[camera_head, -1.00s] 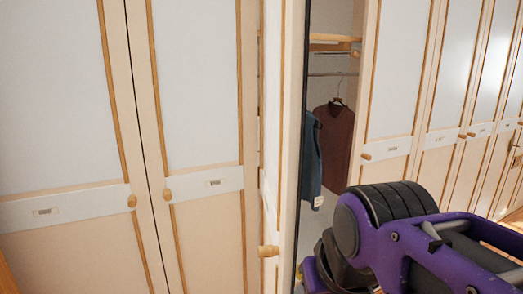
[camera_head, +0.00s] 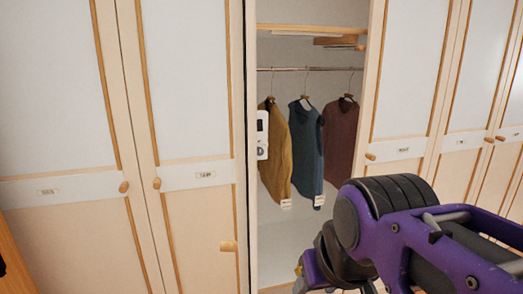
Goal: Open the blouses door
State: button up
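A wardrobe compartment (camera_head: 300,230) stands open in the middle of the head view. Its door (camera_head: 250,200) is swung out to the left and seen almost edge-on, with its wooden knob (camera_head: 228,246) on the left side. A mustard top (camera_head: 276,155), a blue top (camera_head: 306,150) and a maroon top (camera_head: 340,135) hang inside on a rail. The door's label is out of sight, so I cannot read its name. My gripper (camera_head: 312,275) is at the lower middle right, mostly hidden behind my purple arm. Its fingertips do not show clearly, and it appears apart from the door.
Two shut doors (camera_head: 190,120) with knobs and small labels, too small to read, stand on the left. More shut doors (camera_head: 405,90) run along the right. A white device (camera_head: 262,135) shows inside the compartment. A wooden shelf (camera_head: 340,40) is above the rail.

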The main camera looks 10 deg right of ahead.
aim_at(410, 44)
jog(key=l+u, duration=0.25)
jog(key=l, duration=0.6)
jog(key=l+z, duration=0.25)
jog(key=l, duration=0.55)
jog(key=i, duration=0.05)
